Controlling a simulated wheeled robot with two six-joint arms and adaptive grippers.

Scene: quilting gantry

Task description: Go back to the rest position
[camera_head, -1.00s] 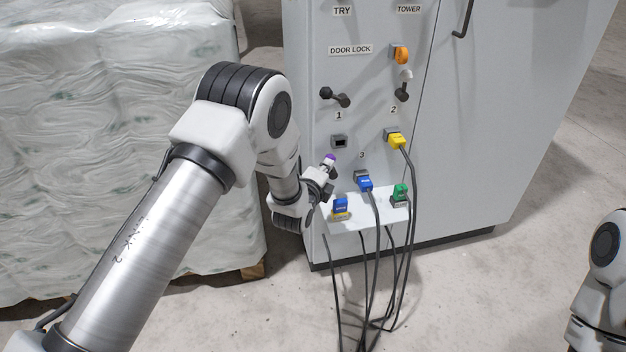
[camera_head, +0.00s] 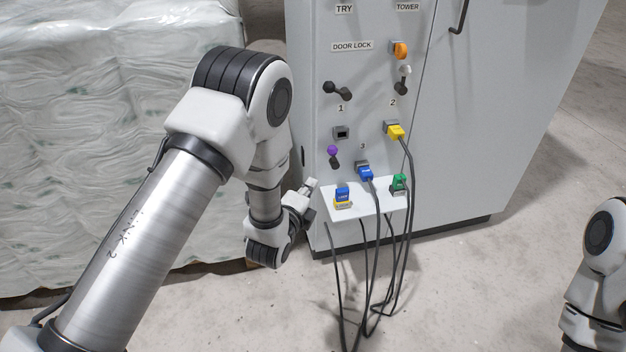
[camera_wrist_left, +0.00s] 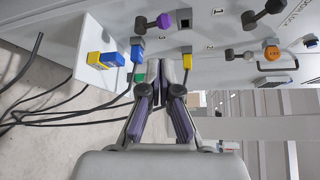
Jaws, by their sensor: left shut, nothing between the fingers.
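My left gripper (camera_head: 311,184) is just left of the small white shelf (camera_head: 365,212) on the cabinet front, apart from the panel. It is shut and empty. In the left wrist view my left gripper (camera_wrist_left: 172,72) shows its fingers together, with the panel beyond. My right arm (camera_head: 598,255) shows at the right edge of the head view; its gripper is outside the frame.
The grey cabinet (camera_head: 500,130) carries a purple-tipped lever (camera_head: 333,151), black levers, an orange knob (camera_head: 400,49) and yellow (camera_head: 396,131), blue (camera_head: 365,173) and green (camera_head: 399,182) plugs. Cables hang to the floor. A wrapped pallet load (camera_head: 90,120) stands left.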

